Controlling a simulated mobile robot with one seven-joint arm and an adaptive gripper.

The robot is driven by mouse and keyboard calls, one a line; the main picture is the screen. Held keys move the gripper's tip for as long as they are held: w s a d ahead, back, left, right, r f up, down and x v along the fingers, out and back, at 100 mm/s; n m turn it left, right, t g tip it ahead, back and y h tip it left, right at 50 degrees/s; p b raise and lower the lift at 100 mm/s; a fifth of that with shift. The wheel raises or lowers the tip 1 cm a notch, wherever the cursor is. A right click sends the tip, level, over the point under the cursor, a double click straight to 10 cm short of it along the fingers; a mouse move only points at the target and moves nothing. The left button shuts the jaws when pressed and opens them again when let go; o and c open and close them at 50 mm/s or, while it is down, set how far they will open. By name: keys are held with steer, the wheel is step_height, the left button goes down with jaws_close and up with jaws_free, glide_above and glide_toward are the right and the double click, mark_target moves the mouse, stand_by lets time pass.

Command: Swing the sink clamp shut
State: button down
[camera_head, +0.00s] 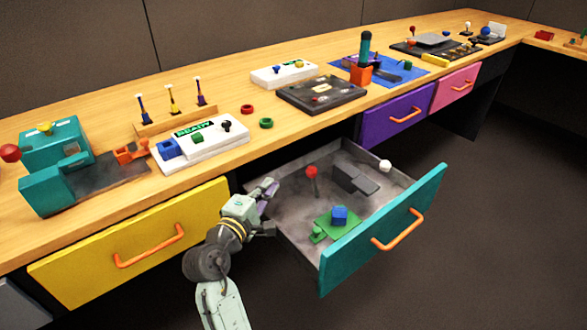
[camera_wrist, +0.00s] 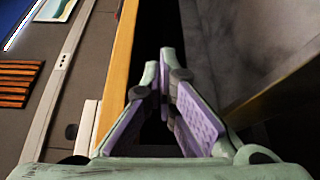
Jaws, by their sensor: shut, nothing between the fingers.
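My gripper (camera_head: 268,190) is shut and empty, at the left rear corner of the open teal drawer (camera_head: 405,225), just below the bench edge. In the wrist view its purple-padded fingers (camera_wrist: 166,75) converge at the tips with nothing held. I cannot tell for sure which part is the sink clamp. Inside the drawer, a red-knobbed upright lever (camera_head: 311,173) stands near the back, beside a dark grey block (camera_head: 354,180). A green plate (camera_head: 325,221) with a blue piece (camera_head: 339,215) lies nearer the front. My gripper is left of these and apart from them.
The wooden bench (camera_head: 218,95) runs above the drawer. A white panel (camera_head: 205,146) and red and green rings lie near its edge. A yellow drawer (camera_head: 150,240) is closed on the left, a purple drawer (camera_head: 398,115) on the right. The floor at right is clear.

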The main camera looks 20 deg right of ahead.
mark_target(314, 183)
steer(key=shift+w, duration=0.1)
steer(key=p+x, duration=0.2)
steer(key=x, duration=0.8)
steer(key=shift+d+r, duration=0.1)
steer(key=shift+d, duration=0.15)
steer(key=shift+s+d+r+p, duration=0.1)
steer(key=shift+s+d+p, duration=0.2)
steer(key=shift+s, duration=0.6)
steer(key=shift+s+d+r+p, duration=0.15)
steer(key=shift+s+d, duration=0.3)
steer(key=shift+s, duration=0.5)
steer(key=shift+d+f, duration=0.1)
steer(key=shift+f, duration=0.05)
steer(key=shift+s+b, duration=0.15)
steer(key=shift+b, duration=0.25)
